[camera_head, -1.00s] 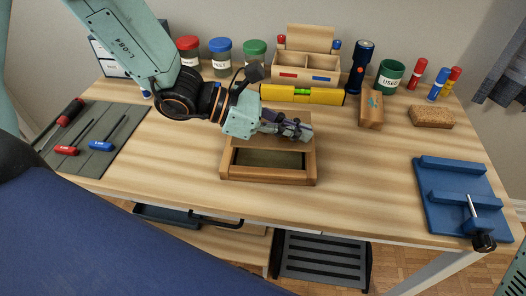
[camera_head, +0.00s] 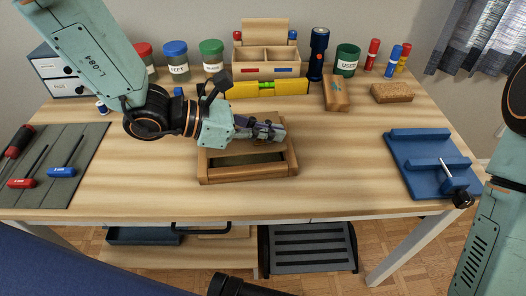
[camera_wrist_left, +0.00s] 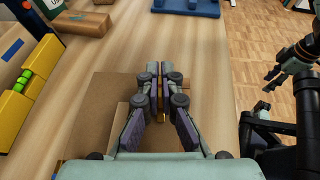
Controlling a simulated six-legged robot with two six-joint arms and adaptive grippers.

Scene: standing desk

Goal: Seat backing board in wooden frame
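The wooden frame (camera_head: 250,176) lies on the desk in front of the yellow level, its near bar and part of its dark opening visible. A flat brown panel, apparently the backing board (camera_head: 289,135), covers the frame's far part. It also shows in the left wrist view (camera_wrist_left: 85,115), left of the fingers. My left gripper (camera_head: 278,131) is over the board, its fingertips (camera_wrist_left: 161,72) almost together on a narrow strip of it. The fingers hide the contact. My right gripper (camera_wrist_left: 272,77) hangs off the desk's near side, small and dark in the left wrist view.
A yellow level (camera_head: 266,89) and a wooden organizer (camera_head: 266,62) stand behind the frame. A wooden block (camera_head: 336,93) and a cork block (camera_head: 392,93) lie back right. A blue fixture (camera_head: 420,160) is at right, screwdrivers on a grey mat (camera_head: 85,155) at left. The desk right of the frame is clear.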

